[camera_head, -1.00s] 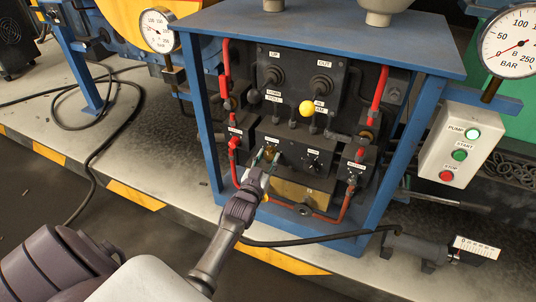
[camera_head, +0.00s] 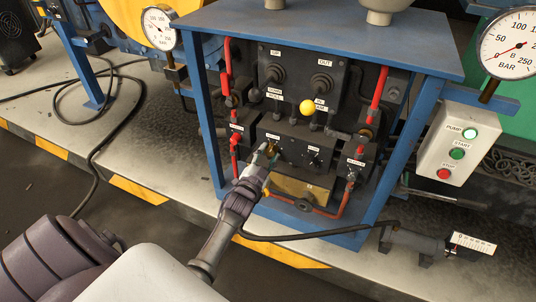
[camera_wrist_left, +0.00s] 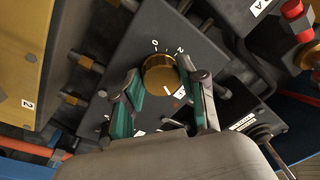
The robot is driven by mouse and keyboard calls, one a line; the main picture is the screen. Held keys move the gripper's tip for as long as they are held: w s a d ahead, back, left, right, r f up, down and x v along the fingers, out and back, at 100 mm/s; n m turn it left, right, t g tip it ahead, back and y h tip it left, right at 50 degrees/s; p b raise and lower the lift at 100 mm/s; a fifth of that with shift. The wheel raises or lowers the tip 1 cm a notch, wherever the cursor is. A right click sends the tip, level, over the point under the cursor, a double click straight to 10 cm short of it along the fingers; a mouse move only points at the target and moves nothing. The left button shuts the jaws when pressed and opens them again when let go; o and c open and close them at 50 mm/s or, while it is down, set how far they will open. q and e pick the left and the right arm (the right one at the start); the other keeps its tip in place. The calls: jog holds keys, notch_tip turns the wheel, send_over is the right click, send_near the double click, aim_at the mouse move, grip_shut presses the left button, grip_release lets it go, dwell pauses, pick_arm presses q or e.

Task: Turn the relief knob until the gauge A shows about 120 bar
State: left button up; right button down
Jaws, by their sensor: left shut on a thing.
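The relief knob is a round brass knob (camera_wrist_left: 160,74) with numbers around it, on a dark panel in the left wrist view. My left gripper (camera_wrist_left: 165,92) has its green-padded fingers on either side of this knob, shut on it. In the head view the left gripper (camera_head: 265,156) reaches the dark block low in the blue frame and mostly hides the knob. Gauge A seems to be the round white dial (camera_head: 159,27) at upper left; its letter and needle are too small to read surely. My right gripper is not in view.
A gauge marked B (camera_head: 520,44) is at upper right, its red needle near the low end. Below it is a button box (camera_head: 450,145) with a lit green pump lamp. The blue frame (camera_head: 215,130) and red pipes (camera_head: 375,90) stand close around the arm.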

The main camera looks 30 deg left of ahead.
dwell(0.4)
pick_arm(q)
jog(key=o, duration=1.1)
jog(key=shift+o, duration=0.2)
jog(key=s+d+f, duration=0.1)
jog(key=s+d, duration=0.1)
jog(key=s, duration=0.9)
jog(key=shift+s, duration=0.4)
jog(key=shift+d, duration=0.15)
